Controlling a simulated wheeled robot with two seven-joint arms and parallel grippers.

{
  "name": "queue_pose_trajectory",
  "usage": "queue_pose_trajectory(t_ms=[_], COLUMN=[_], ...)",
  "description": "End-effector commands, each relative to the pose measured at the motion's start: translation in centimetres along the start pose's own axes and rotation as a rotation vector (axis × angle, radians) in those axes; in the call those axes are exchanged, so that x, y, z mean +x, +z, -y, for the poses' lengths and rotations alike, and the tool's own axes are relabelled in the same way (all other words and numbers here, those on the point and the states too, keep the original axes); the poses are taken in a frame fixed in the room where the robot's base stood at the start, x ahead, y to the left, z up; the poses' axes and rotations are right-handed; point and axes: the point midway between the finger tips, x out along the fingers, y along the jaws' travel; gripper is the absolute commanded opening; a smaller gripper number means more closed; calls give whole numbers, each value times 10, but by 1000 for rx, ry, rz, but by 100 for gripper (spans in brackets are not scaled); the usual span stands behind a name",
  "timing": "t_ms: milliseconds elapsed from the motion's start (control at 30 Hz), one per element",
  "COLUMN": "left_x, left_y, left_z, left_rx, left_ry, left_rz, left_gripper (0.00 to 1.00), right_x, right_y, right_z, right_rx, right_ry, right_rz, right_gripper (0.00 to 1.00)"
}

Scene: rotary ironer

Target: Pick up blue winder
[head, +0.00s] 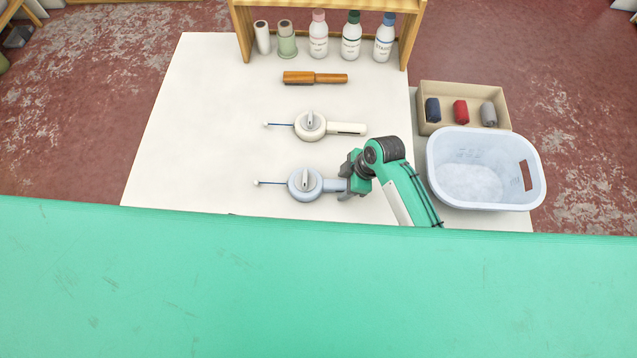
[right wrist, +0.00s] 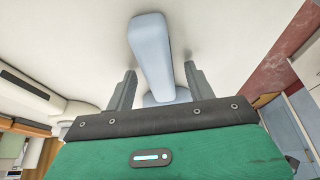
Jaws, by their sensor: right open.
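The blue winder (head: 305,184) lies on the white table, its thin rod with a pale tip pointing left and its handle pointing right. My right gripper (head: 343,188) is at the handle's right end in the head view. In the right wrist view, the pale blue handle (right wrist: 151,50) runs between the two dark fingers of the right gripper (right wrist: 158,85), with a visible gap on each side. The right gripper is open. The handle's right end is partly hidden by the gripper in the head view. My left gripper is not in view.
A cream winder (head: 311,125) lies just behind the blue one. A wooden-handled tool (head: 315,78) lies farther back, before a wooden shelf (head: 241,35) with several bottles. A white basket (head: 485,207) and a box of rolls (head: 463,88) stand right. The table's left side is clear.

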Motion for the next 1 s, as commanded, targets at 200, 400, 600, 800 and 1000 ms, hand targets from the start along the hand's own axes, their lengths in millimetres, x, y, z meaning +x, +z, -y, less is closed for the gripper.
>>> queue_pose_trajectory(t_ms=[200,400,600,800,1000], left_x=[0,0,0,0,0], left_y=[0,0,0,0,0], left_z=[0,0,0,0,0], left_rx=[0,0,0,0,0], left_ry=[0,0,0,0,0], left_rz=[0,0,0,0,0], left_gripper=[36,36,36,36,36], right_x=[2,2,2,-3,-41], right_y=[1,1,1,-3,-16], right_z=[0,0,0,0,-2], right_rx=[0,0,0,0,-4], right_ry=[1,1,1,2,6], right_rz=[1,0,0,-4,0], right_gripper=[53,13,4,4,4])
